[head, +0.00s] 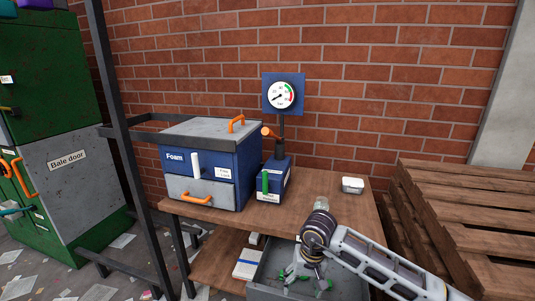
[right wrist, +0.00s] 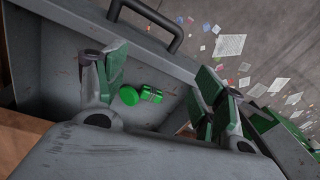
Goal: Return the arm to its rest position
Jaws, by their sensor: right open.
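My right arm (head: 375,262) reaches in from the right in the head view. My right gripper (head: 306,282) points down over a pulled-out grey drawer (head: 262,286) below the wooden bench top. In the right wrist view the right gripper (right wrist: 158,85) has its green-padded fingers spread wide apart. A round green piece (right wrist: 128,95) and a small green ribbed piece (right wrist: 151,95) lie between them in the picture, on the drawer floor, and nothing is held. My left gripper is not in view.
On the bench (head: 325,196) stand a blue Foam box (head: 200,165), a pressure gauge (head: 283,94) on a post, and a small white container (head: 352,185). Wooden pallets (head: 465,220) are stacked at the right. A dark metal frame (head: 122,150) stands at the left.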

